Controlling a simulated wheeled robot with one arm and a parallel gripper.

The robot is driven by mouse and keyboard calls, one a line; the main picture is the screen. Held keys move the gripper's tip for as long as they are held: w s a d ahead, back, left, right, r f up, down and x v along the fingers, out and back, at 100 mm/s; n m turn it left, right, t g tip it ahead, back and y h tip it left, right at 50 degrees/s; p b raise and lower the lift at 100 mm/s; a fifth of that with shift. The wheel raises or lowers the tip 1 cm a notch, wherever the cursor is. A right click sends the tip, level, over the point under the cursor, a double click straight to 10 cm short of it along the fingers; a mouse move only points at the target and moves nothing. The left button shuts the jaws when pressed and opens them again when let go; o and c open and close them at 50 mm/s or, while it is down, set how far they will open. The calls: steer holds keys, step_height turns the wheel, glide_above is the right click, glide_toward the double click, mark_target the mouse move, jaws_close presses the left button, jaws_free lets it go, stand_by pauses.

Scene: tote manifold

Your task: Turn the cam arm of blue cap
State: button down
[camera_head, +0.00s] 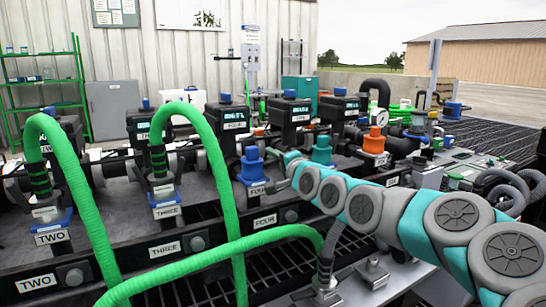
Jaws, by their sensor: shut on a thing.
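The blue cap (251,165) stands upright on the fitting behind the label FOUR, near the middle of the head view. My gripper (272,184) is at the right side of this cap, at the end of my grey and teal arm, which reaches in from the lower right. The gripper is shut on the cam arm at the cap's side. The jaws and the cam arm are small here, and the cam arm's exact angle cannot be made out.
Green hoses (75,190) arch over the left and front, joined at fittings TWO and THREE. Black meters (232,118) line the back. A grey hose fitting (326,285) stands in front.

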stand_by(0.4)
steer(key=r+n+p, duration=0.1)
steer(key=n, duration=0.3)
steer(key=s+a+r+n+p, duration=0.1)
steer(key=n, duration=0.3)
steer(key=a+r+n+p, duration=0.1)
steer(key=n, duration=0.3)
steer(key=shift+s+a, duration=0.2)
steer(key=shift+s, duration=0.05)
stand_by(0.3)
steer(key=c, duration=0.9)
jaws_free()
